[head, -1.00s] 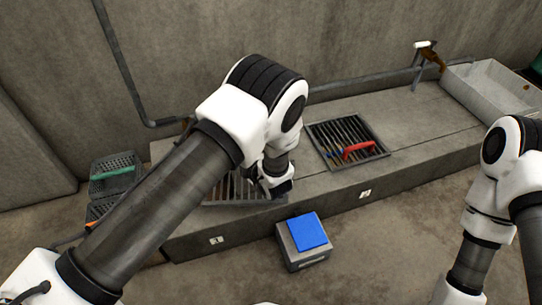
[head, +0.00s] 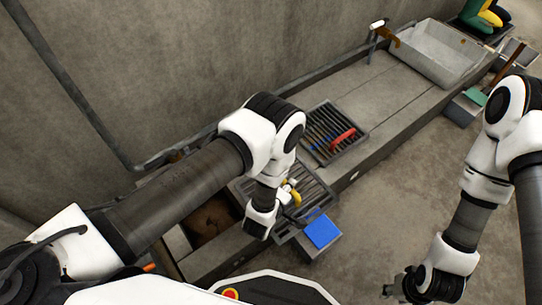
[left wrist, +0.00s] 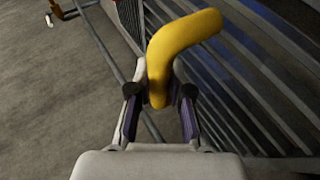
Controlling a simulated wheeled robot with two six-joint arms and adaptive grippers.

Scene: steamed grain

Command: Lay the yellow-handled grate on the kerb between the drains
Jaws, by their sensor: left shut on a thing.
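The yellow-handled grate (head: 316,198) is a dark barred grate with a bent yellow handle (head: 295,197). My left gripper (head: 286,193) is shut on that handle; the left wrist view shows the yellow handle (left wrist: 184,45) between the fingers, with the bars beyond. The grate overlaps the kerb (head: 374,100) and its front edge; its height above the kerb is hard to tell. The left drain (head: 211,222) is uncovered, with a brown inside, partly behind my arm. The right drain carries a red-handled grate (head: 322,124). My right gripper (head: 402,286) is low at the right, away from the kerb.
A grey box with a blue top (head: 322,231) stands on the floor before the kerb, close to the held grate. A stone trough (head: 445,52) and a tap (head: 379,27) are at the far end. The floor between kerb and right arm is clear.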

